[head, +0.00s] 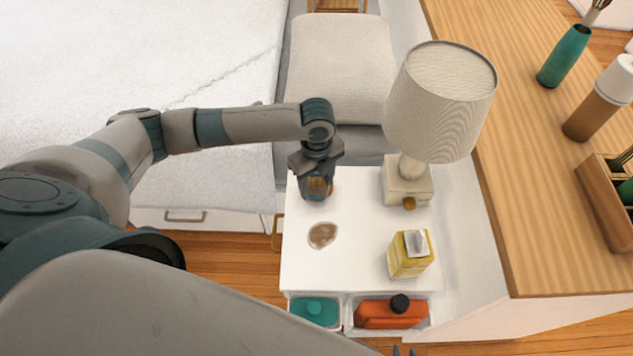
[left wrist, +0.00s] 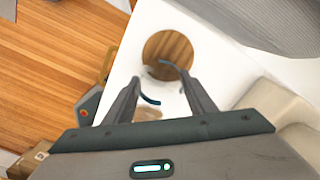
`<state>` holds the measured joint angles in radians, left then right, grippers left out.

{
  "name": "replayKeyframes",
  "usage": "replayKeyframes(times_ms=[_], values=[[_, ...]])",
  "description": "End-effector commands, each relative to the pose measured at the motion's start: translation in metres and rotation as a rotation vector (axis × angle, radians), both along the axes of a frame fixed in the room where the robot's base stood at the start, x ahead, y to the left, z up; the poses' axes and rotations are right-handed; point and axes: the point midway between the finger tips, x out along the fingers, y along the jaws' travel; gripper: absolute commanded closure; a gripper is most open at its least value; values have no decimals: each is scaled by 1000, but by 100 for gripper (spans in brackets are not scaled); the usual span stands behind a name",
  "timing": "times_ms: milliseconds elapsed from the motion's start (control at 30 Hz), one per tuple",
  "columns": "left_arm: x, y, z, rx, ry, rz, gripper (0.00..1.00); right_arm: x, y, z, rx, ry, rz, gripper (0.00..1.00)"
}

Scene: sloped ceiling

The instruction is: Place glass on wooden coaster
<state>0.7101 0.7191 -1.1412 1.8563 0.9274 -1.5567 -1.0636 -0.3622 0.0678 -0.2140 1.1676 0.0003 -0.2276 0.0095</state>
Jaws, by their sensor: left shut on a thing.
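My left gripper (head: 317,194) is low over the back left of the white nightstand (head: 350,270). It is shut on a clear glass (left wrist: 163,88), which shows mostly as blue-green arcs between the fingers in the left wrist view. The round wooden coaster (left wrist: 168,50) lies on the nightstand just beyond the fingertips in that view. In the head view the gripper largely covers it. The glass overlaps the coaster's near edge in the wrist view; I cannot tell if they touch.
A brown irregular flat piece (head: 322,235) lies in front of the gripper. A lamp (head: 440,100) stands at the back right, a yellow tissue box (head: 409,255) at the front right. Open bins with a teal item (head: 315,311) and an orange bottle (head: 390,313) are at the front.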

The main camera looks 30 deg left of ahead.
Motion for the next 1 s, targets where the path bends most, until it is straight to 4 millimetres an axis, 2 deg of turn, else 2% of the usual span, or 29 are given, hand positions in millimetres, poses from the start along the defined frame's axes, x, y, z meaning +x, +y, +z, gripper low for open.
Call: replayKeyframes(times_ms=[167,200,267,300,700,867,1000], values=[[0,0,-2,0,0,0,77,2,1,2,1,-5,0,69],[0,0,-2,0,0,0,47,2,1,2,1,-7,0,69],[0,0,-2,0,0,0,33,3,1,2,2,-10,0,69],[0,0,-2,0,0,0,31,3,1,3,3,-11,0,69],[0,0,1,0,-1,0,31,5,1,3,3,-11,0,69],[1,0,15,-1,-3,0,31,4,1,2,1,-7,0,69],[1,0,35,-1,-3,-1,31,5,1,2,1,-4,-1,69]])
